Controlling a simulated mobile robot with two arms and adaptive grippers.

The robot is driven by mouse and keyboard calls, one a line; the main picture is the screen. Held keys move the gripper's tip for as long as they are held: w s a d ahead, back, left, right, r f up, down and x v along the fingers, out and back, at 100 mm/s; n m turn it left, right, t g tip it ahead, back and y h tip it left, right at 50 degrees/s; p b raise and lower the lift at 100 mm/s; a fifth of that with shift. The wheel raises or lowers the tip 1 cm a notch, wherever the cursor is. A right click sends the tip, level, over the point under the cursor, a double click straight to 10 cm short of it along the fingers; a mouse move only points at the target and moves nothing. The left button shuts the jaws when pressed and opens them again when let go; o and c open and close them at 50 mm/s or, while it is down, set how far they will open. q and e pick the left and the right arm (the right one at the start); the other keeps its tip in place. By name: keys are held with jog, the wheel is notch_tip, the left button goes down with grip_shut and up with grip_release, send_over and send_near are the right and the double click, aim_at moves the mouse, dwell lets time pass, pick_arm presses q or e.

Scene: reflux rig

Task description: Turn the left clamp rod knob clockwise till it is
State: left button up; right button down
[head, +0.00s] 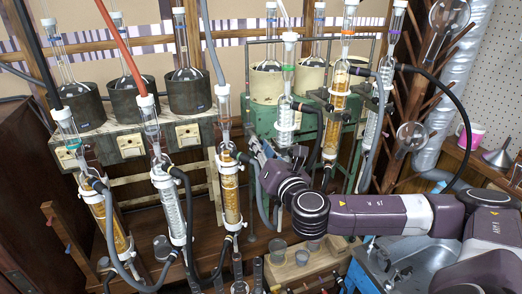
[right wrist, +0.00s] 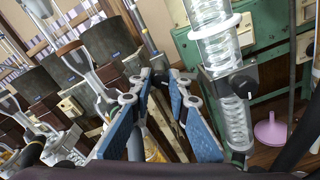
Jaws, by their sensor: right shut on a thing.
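My right gripper (head: 254,155) reaches in from the right, beside the amber-filled condenser (head: 230,190) in the middle of the rig. In the right wrist view the blue-padded fingers of this gripper (right wrist: 160,76) close in on a small dark knob at the clamp. The fingers and the clamp hide most of the knob, so its turned angle cannot be told. The clamp (head: 226,158) holds the condenser upright. Two more clamped condensers, one clear (head: 172,207) and one amber (head: 104,215), stand further left. My left gripper is not in view.
A clear coiled condenser (right wrist: 222,55) with a dark clamp knob (right wrist: 243,82) stands close to the right of the gripper. Hoses hang around the condensers. Heating mantles (head: 188,94) stand behind. A metal sink (head: 425,262) lies below my right arm.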

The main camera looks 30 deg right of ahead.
jog(key=shift+m+b, duration=2.6)
jog(key=shift+m, duration=2.3)
jog(key=c, duration=2.1)
grip_release()
